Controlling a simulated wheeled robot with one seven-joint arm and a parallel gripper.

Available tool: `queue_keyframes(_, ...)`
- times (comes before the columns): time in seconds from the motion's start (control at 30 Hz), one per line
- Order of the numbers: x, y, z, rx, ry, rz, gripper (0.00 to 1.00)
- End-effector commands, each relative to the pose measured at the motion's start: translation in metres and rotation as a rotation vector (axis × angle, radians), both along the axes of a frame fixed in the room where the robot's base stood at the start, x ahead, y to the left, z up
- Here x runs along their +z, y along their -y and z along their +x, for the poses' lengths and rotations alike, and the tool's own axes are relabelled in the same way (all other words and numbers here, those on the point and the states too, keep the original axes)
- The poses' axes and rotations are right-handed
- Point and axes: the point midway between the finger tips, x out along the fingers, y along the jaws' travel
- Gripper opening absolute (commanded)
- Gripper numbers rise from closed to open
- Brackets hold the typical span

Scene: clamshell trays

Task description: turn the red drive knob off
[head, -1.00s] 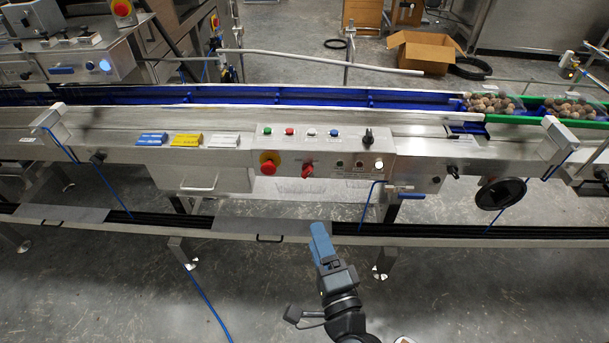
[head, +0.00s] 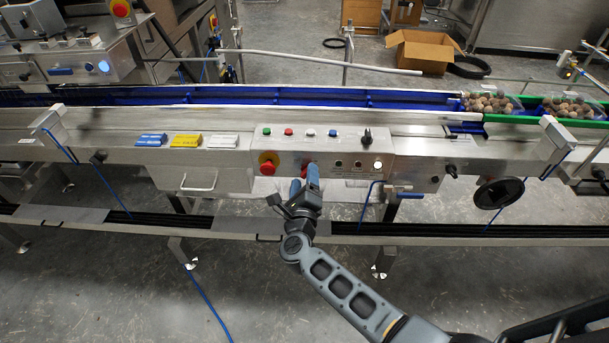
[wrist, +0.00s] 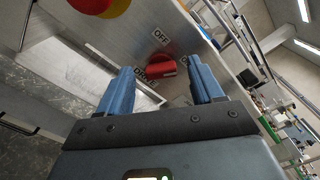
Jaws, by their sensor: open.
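The red drive knob (wrist: 163,66) sits on the steel control panel. In the wrist view it shows between my two blue fingers, a little beyond their tips, with an "OFF" label above it and a "DRIVE" label beside it. My gripper (wrist: 158,78) is open, with one finger on each side of the knob in the picture; I cannot tell whether they touch it. In the head view my gripper (head: 304,180) is in front of the panel (head: 345,146) and hides most of the knob, with a bit of red (head: 305,171) showing by the fingers.
A red emergency button with a yellow collar (head: 268,163) is just left of my gripper. Small buttons and a black selector (head: 367,137) are on the panel. A blue-handled valve (head: 405,194) and a black handwheel (head: 499,193) are to the right.

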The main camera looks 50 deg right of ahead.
Motion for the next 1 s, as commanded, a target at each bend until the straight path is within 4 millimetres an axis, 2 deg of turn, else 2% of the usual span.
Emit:
queue_keyframes(0.2, 0.0004, 0.0127, 0.0093, -0.001, 0.001, -0.001, 0.66)
queue_keyframes(0.47, 0.0002, 0.0131, 0.0097, 0.000, 0.000, -0.002, 0.66)
queue_keyframes(1.0, 0.0002, 0.0129, 0.0095, 0.000, 0.000, -0.002, 0.14)
